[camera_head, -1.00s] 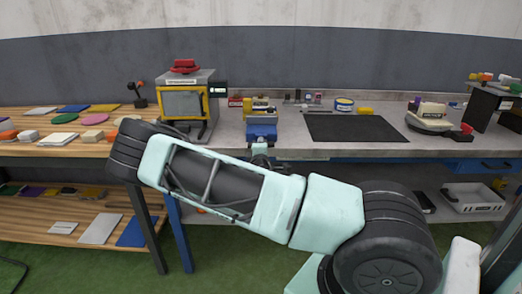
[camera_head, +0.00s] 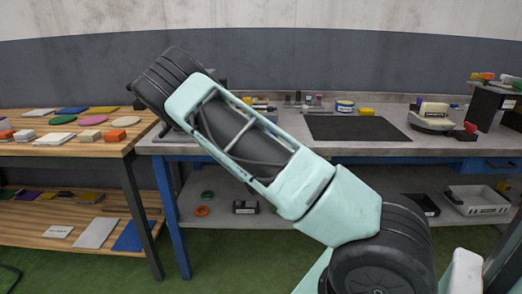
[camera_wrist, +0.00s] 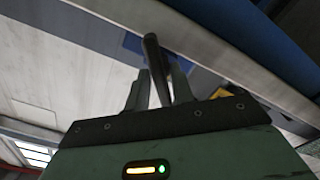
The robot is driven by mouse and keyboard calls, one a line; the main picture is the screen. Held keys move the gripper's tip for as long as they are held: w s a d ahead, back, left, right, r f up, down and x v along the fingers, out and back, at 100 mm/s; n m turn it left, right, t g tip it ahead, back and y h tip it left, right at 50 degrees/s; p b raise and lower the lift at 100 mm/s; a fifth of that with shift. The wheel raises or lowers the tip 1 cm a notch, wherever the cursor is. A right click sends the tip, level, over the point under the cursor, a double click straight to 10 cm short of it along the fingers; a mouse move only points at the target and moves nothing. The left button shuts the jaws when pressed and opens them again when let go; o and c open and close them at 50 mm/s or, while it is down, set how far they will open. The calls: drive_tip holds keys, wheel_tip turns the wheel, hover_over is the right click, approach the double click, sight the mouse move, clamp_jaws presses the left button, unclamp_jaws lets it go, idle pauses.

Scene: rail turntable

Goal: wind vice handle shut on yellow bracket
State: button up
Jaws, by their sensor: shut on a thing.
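My gripper (camera_wrist: 161,86) shows in the wrist view, its two dark fingers shut on a slim dark bar, the vice handle (camera_wrist: 151,48). The handle runs up and away from between the fingers, tilted slightly. In the head view my arm crosses in front of the vice, hiding it, its handle and my gripper. A small bit of yellow (camera_head: 262,102) shows just above my arm, at the vice's place; I cannot tell whether it is the bracket. A small yellow patch (camera_wrist: 222,92) also shows beside the fingers in the wrist view.
The grey bench (camera_head: 400,150) carries a black mat (camera_head: 355,128), a blue-and-yellow tin (camera_head: 345,105) and a cream device (camera_head: 431,118). A wooden table (camera_head: 70,148) with coloured plates stands at left. A grey bin (camera_head: 478,200) sits on the lower shelf.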

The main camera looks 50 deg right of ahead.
drive_tip(key=m+b, duration=0.3)
drive_tip(key=m, duration=0.1)
drive_tip(key=shift+f, duration=0.25)
drive_tip(key=shift+r+m+b, duration=0.1)
drive_tip(key=shift+m+b, duration=1)
drive_tip(key=shift+m, duration=0.4)
drive_tip(key=shift+a, duration=0.1)
drive_tip(key=o, duration=0.7)
drive_tip(key=shift+r, duration=0.1)
drive_tip(key=shift+o, duration=0.2)
drive_tip(key=shift+s, duration=0.1)
